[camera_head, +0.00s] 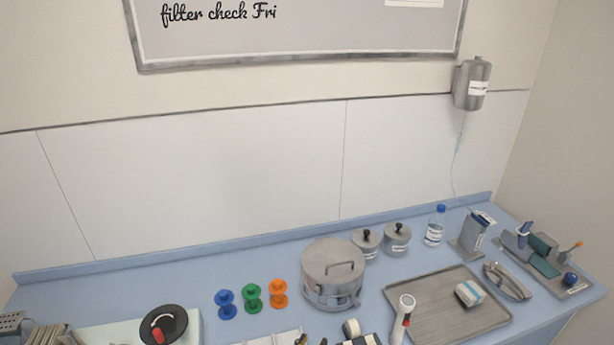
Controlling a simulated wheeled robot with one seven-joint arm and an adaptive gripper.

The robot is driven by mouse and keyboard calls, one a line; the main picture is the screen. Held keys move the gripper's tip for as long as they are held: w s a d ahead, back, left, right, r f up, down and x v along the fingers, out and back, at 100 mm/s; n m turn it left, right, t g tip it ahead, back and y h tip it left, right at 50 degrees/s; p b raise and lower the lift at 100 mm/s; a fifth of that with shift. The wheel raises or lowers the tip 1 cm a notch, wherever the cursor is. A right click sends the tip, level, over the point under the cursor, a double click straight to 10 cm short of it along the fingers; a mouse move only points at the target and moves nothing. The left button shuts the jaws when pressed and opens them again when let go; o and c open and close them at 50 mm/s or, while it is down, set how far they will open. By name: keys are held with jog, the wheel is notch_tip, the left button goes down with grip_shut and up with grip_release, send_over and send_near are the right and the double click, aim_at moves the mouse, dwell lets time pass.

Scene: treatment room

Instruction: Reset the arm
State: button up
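The task names only my arm, and I cannot make out any part of my arm or my gripper in the head view. The view looks over a blue counter (180,298) against a pale panelled wall. Whether my gripper is open or shut, and where it is, is not shown.
A large steel pot (332,275) stands mid-counter, with blue (227,304), green (253,298) and orange (279,293) spools to its left. A grey tray (440,318) holds a small box (468,293). A bottle (434,229) stands behind. A dispenser (471,84) hangs right.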

jog(key=s+d+m+g, duration=1.1)
jog(key=s+m+g, duration=0.1)
jog(key=m, duration=0.3)
jog(key=s+d+r+m+t+y, duration=0.1)
jog(key=d+r+m+y, duration=0.2)
jog(key=r+m, duration=0.5)
jog(key=s+d+r+m+t+y, duration=0.1)
jog(key=d+r+m+y, duration=0.3)
jog(key=r+m, duration=0.4)
jog(key=shift+d+r+m+t, duration=0.3)
jog(key=shift+r+t, duration=0.2)
jog(key=shift+r, duration=1)
